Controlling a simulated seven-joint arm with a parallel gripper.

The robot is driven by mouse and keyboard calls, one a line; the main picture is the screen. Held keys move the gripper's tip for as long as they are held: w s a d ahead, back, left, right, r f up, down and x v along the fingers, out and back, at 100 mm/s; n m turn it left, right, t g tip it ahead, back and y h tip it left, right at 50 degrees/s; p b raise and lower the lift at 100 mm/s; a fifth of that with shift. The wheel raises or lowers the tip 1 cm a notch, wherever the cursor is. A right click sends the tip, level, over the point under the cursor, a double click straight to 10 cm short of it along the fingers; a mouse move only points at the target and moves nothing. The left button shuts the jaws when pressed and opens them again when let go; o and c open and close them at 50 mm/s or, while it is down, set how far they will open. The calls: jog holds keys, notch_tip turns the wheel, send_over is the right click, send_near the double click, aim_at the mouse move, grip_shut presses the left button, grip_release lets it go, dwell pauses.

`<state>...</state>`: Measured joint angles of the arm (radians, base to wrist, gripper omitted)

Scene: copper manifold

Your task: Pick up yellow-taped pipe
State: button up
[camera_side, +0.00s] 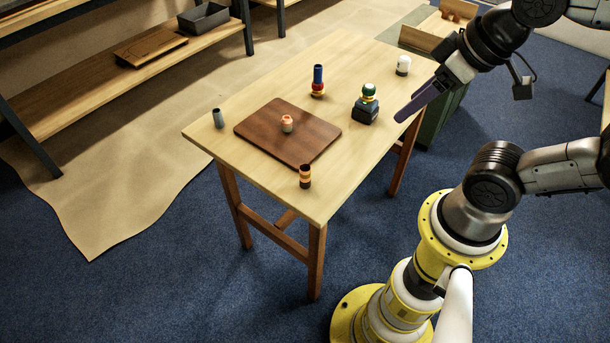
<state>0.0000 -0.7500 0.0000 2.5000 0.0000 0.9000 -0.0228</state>
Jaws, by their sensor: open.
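A short dark brown pipe with a yellow-orange band (305,176) stands upright near the front edge of the wooden table. A blue pipe (318,75) stands upright at the back, with red and yellow bands at its lower end. A green-topped piece with a yellowish band (369,93) sits on a dark block (365,113). My gripper (408,112) has long purple fingers, seen nearly edge-on over the table's right edge. It is open, holds nothing, and is apart from the brown pipe.
A brown board (262,132) lies mid-table with a small copper piece (287,123) on it. A grey-green cylinder (218,118) stands at the left edge and a white-topped piece (403,65) at the back right. The wooden table (340,175) is bare towards its front right.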

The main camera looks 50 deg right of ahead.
jog(key=n, duration=0.1)
jog(key=n+g, duration=0.4)
jog(key=n, duration=1.2)
send_over(305, 167)
notch_tip(305, 167, down, 11)
jog(key=shift+n+g, duration=0.3)
jog(key=shift+g, duration=0.5)
jog(key=f, duration=0.8)
jog(key=a+f, duration=0.1)
jog(key=f, duration=0.3)
jog(key=shift+f, duration=0.25)
jog(key=f, duration=0.3)
jog(key=d+f, duration=0.1)
jog(key=f, duration=0.1)
jog(key=shift+s, duration=0.1)
jog(key=shift+f, duration=0.55)
grip_shut()
